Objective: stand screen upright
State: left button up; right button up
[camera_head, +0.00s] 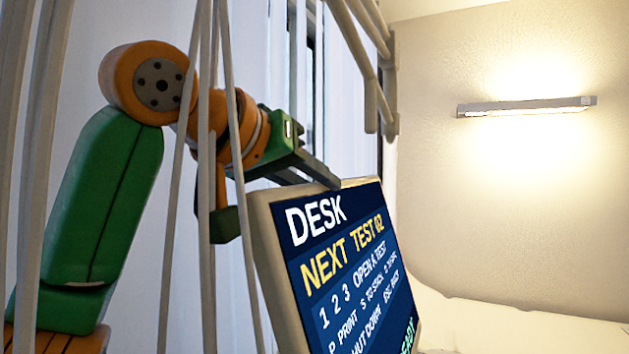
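The screen (345,260) is a dark blue panel in a beige frame with white and yellow text, at the lower middle of the head view. It looks tilted, with its left edge slanting; its bottom is cut off by the picture's edge. My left gripper (318,178) is at the screen's top edge, its grey fingers reaching down to the frame from the left. The fingers overlap the top edge in the picture; whether they clasp it I cannot tell. My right gripper is not in view.
Several thin pale bars (207,100) stand in front of my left arm and run up past the top of the picture. A lit wall lamp (527,106) hangs on the bare wall (560,210) at right. The space right of the screen looks clear.

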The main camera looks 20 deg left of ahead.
pick_arm(q)
grip_shut()
dwell(1.1)
